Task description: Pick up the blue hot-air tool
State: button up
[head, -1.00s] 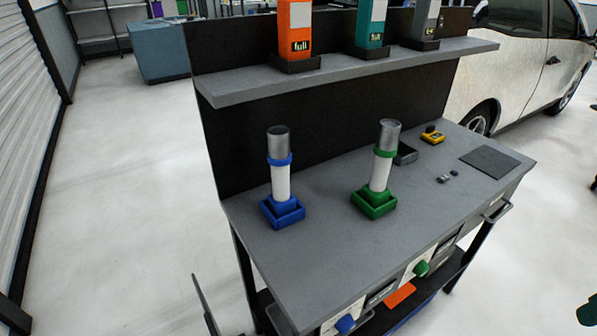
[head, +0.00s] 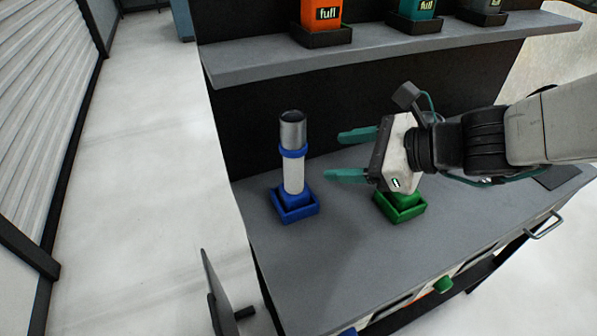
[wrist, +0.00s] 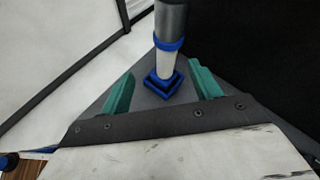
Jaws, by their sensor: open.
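The blue hot-air tool (head: 293,172) stands upright in its blue square holder (head: 295,213) on the grey bench. It has a white body, a blue ring and a metal nozzle on top. My gripper (head: 347,157) is open and empty to the right of the tool, its teal fingers pointing left at it, apart from it. In the wrist view the tool (wrist: 167,60) stands ahead, beyond the gap between the two open fingers (wrist: 163,92). My gripper hides the green tool; only its green holder (head: 400,207) shows below.
A shelf (head: 400,48) with an orange box (head: 322,15) and a teal box (head: 415,12) runs above the bench's dark back panel (head: 250,125). The grey bench top (head: 320,265) is clear in front of the blue holder. The bench's left edge is close to it.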

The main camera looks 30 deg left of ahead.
aim_at(303, 158)
jog(key=a+f+m, duration=0.2)
jog(key=a, duration=0.1)
jog(key=w+a+f+m, duration=0.1)
jog(key=shift+a+m+t, duration=0.15)
jog(key=shift+m+t, duration=0.15)
jog(key=x, duration=0.7)
jog(key=shift+a, duration=0.2)
jog(key=shift+w, duration=0.1)
grip_shut()
